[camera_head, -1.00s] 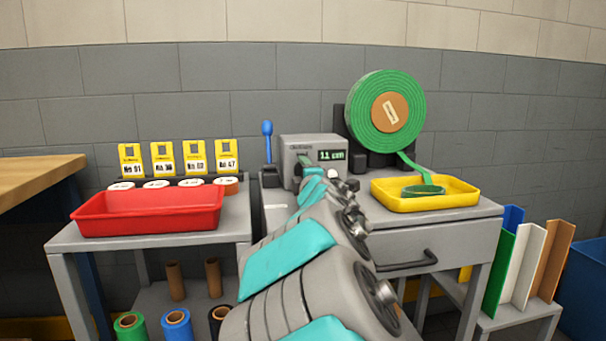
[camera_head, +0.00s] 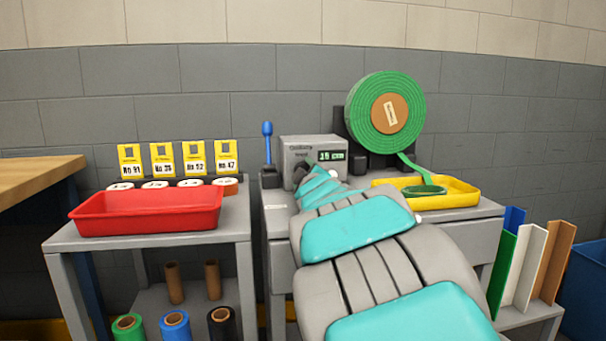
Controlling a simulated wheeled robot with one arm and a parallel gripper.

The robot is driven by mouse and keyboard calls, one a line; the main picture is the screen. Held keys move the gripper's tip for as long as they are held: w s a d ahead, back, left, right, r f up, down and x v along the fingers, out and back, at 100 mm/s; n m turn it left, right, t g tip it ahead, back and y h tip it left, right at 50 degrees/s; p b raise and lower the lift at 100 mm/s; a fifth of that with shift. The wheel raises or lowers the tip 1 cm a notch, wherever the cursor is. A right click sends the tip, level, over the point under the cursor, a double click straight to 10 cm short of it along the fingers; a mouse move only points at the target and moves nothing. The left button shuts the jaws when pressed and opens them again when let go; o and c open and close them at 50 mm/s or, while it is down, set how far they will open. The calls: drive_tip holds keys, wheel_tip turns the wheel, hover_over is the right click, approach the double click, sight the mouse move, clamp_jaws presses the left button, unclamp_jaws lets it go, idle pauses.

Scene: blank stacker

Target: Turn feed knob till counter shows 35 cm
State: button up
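The grey feed machine (camera_head: 297,150) stands on the grey bench in the middle. Its green-lit counter (camera_head: 331,155) seems to read 18 cm, though the second digit is blurred. My arm reaches in from the lower right to the machine's front, and my gripper (camera_head: 302,172) is a small dark shape at the front's lower left. The feed knob is hidden or cannot be told apart from my gripper there. The fingers are too small and covered to show whether they are shut on it. The green tape roll (camera_head: 386,113) stands behind, its strip running down into the yellow tray (camera_head: 455,200).
A blue-handled lever (camera_head: 267,143) stands just left of the machine. A red tray (camera_head: 150,224) sits on the left cart, with white rolls and yellow number cards behind it. Coloured angle profiles (camera_head: 528,265) stand at the right. My arm covers much of the bench front.

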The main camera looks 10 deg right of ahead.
drive_tip(key=shift+d+f, duration=0.1)
drive_tip(key=shift+f, duration=0.05)
drive_tip(key=o, duration=1.4)
drive_tip(key=shift+s+r, duration=0.2)
drive_tip(key=shift+s, duration=0.2)
drive_tip(key=shift+s+f, duration=0.1)
drive_tip(key=shift+s, duration=3.4)
